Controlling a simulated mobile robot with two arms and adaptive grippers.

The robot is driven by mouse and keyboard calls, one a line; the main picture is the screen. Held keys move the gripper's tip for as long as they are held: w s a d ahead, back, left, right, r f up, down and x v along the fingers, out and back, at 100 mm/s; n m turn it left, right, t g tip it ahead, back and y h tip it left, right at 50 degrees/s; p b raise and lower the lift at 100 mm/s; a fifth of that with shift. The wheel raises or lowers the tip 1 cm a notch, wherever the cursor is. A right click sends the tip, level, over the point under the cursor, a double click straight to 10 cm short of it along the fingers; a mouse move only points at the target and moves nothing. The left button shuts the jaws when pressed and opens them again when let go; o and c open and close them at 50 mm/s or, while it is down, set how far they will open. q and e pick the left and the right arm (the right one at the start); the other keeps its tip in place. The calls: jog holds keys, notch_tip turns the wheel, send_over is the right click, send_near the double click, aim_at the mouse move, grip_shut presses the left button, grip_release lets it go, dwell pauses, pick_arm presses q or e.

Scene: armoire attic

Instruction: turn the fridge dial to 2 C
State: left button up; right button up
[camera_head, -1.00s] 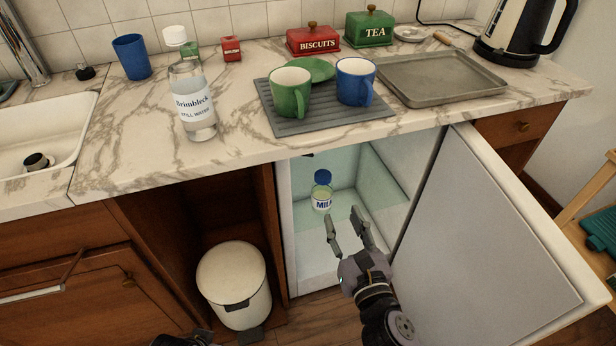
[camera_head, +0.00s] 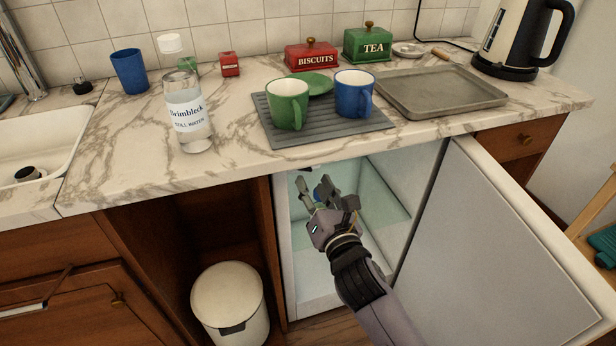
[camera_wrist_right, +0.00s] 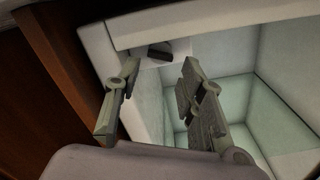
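The small fridge (camera_head: 308,278) stands open under the counter, with its white door (camera_head: 495,255) swung out to the right. A small dark knob, apparently the dial (camera_wrist_right: 160,52), sits at the upper left inside the opening in the right wrist view. No number on it is readable. Its dark edge also shows under the counter in the head view (camera_head: 305,168). My right gripper (camera_head: 313,183) is open and empty at the fridge's upper left. In the right wrist view (camera_wrist_right: 160,68) its fingers point towards the dial, one on either side, apparently not touching it. My left gripper is out of view.
The counter (camera_head: 240,155) above holds a water bottle (camera_head: 187,115), a green mug (camera_head: 287,105) and a blue mug (camera_head: 353,97). A white bin (camera_head: 228,300) stands left of the fridge.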

aim_at(306, 171)
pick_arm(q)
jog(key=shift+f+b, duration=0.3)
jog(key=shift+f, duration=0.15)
pick_arm(e)
jog(key=shift+x, duration=2.3)
jog(key=c, duration=0.8)
grip_shut()
jog(key=n+p, duration=0.2)
jog(key=p, duration=0.2)
jog(key=shift+r, duration=0.1)
jog(key=shift+n+p, duration=0.9)
jog(key=shift+n, duration=0.1)
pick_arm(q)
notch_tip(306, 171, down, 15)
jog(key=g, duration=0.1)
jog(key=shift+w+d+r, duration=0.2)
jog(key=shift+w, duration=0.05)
